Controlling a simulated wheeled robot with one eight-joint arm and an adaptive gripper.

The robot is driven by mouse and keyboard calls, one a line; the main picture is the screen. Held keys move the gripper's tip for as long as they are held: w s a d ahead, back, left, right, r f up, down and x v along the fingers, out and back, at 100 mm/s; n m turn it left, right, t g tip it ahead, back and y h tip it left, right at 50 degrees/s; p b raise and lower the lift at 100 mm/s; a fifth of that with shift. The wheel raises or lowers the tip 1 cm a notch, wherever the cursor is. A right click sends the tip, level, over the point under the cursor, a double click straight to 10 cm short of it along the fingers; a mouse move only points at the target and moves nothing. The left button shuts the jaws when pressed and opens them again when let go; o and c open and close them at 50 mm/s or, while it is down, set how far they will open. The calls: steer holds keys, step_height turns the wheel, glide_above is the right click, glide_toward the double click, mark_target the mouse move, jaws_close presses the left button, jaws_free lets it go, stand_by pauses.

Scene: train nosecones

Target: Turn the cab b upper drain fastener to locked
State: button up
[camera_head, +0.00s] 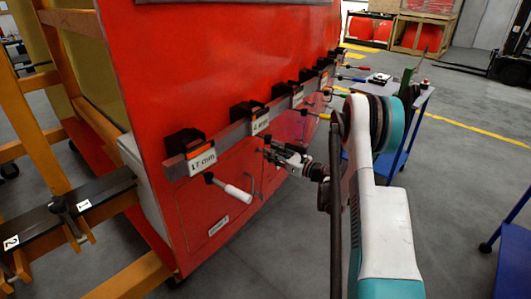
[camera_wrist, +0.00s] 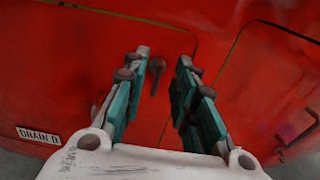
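A small dark fastener handle (camera_wrist: 157,76) stands on the red panel in the wrist view, pointing roughly up and down. My gripper (camera_wrist: 164,57) is open, with its teal-padded fingers either side of the handle. The handle is nearer the left finger, and I cannot tell if they touch. A label (camera_wrist: 38,135) that seems to read "DRAIN D" is at the lower left. In the head view my gripper (camera_head: 279,155) is close to the red panel (camera_head: 210,75), and the fastener there is hidden or too small to make out.
A white-handled lever (camera_head: 232,189) sticks out of the hatch left of my gripper. A rail (camera_head: 229,141) with black blocks and size labels runs above. A blue trolley (camera_head: 408,130) stands behind my arm. Wooden framing (camera_head: 42,130) is at the left.

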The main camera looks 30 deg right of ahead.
steer(key=shift+b+x, duration=0.3)
steer(key=shift+x, duration=1.7)
steer(key=shift+c, duration=0.2)
jaws_close()
